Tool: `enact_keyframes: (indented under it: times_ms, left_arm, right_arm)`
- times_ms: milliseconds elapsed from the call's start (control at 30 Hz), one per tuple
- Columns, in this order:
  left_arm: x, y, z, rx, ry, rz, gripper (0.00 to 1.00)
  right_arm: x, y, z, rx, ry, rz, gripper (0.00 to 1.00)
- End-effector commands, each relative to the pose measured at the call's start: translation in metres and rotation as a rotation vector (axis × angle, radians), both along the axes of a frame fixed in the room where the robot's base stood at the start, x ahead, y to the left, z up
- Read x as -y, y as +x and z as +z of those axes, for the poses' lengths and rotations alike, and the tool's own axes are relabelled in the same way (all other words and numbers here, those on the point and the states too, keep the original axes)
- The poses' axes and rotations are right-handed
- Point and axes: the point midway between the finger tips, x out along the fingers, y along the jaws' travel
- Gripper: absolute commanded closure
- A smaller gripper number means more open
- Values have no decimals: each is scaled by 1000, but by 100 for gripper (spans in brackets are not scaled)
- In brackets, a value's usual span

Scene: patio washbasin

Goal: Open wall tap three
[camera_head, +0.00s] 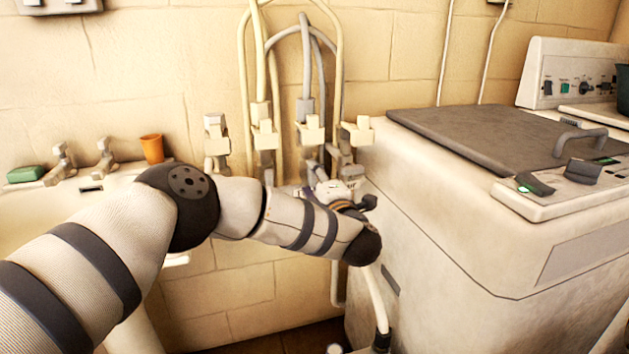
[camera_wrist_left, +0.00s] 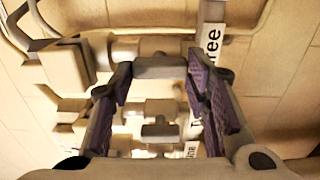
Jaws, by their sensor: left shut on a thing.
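Several pale wall taps with hoses stand in a row on the tiled wall in the head view. Wall tap three (camera_head: 310,131) is the third from the left, and my left gripper (camera_head: 328,190) is at its lower part, largely hidden behind my own arm. In the left wrist view, a label ending in "hree" (camera_wrist_left: 213,42) shows beside the left gripper (camera_wrist_left: 160,75). The gripper's two purple-padded fingers are shut on the handle of wall tap three (camera_wrist_left: 160,67), a bar between them. How far the handle is turned is not clear. My right gripper is out of view.
A washing machine (camera_head: 470,225) with a grey lid stands close on the right of the taps. On the left, a basin (camera_head: 30,215) carries two small taps, a green soap (camera_head: 26,174) and an orange cup (camera_head: 152,148). Hoses (camera_head: 272,75) rise above the wall taps.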

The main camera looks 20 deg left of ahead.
Motion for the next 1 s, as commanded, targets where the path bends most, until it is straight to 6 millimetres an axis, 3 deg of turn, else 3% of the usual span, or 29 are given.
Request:
enact_keyframes:
  times_ms: [500,533,600,900,1000]
  left_arm:
    - [2,0,0,9,-15,-5,85]
    - [2,0,0,9,-15,-5,52]
    - [1,0,0,9,-15,-4,37]
    - [1,0,0,9,-13,-2,37]
    - [8,-9,0,8,-13,-5,37]
  right_arm:
    - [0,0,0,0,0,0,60]
    - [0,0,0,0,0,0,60]
    - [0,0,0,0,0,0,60]
    - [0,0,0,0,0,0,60]
    - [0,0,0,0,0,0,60]
